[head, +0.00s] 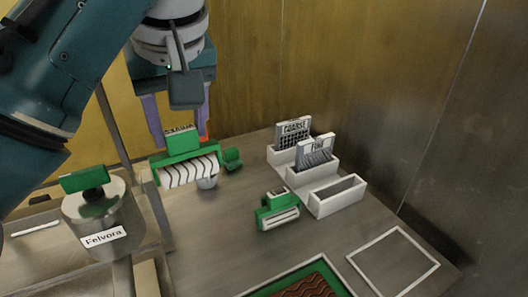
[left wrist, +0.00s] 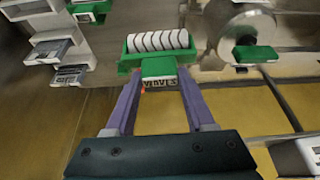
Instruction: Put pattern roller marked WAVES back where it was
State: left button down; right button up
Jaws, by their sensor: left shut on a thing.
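The pattern roller marked WAVES (head: 188,170) has a green frame and a white drum with dark wavy lines. My left gripper (head: 178,132) is shut on its green handle, with a purple finger on either side. The roller hangs with its drum downward, apparently above the table's left back part. In the left wrist view the roller (left wrist: 158,42) lies beyond the fingertips of my left gripper (left wrist: 158,84), and its WAVES label shows between the fingers. My right gripper is not in view.
A white stepped rack (head: 338,197) holds plates marked COARSE (head: 292,132) and FINE (head: 315,152); its front slot is empty. Another green roller (head: 277,210), a small green piece (head: 232,158), a green-edged tray (head: 262,291) and a white square outline (head: 381,237) are nearby. A Felvora pot (head: 92,212) stands left.

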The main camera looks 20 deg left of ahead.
pick_arm(q)
notch_tip(320, 180, down, 17)
jog(key=shift+f+b, duration=0.2)
jog(key=shift+b, duration=0.45)
jog(key=shift+f, duration=0.15)
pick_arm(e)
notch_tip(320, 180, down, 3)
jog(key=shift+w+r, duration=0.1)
pick_arm(q)
jog(key=shift+f, duration=0.1)
jog(key=shift+c, duration=1.3)
grip_release()
jog(key=shift+f, duration=0.1)
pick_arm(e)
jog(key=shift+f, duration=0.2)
pick_arm(q)
jog(key=shift+f+b, duration=0.15)
jog(key=shift+b, duration=0.35)
jog(key=p+v, duration=0.1)
jog(key=v, duration=0.9)
jog(key=shift+w+p, duration=0.25)
jog(key=shift+p, duration=0.05)
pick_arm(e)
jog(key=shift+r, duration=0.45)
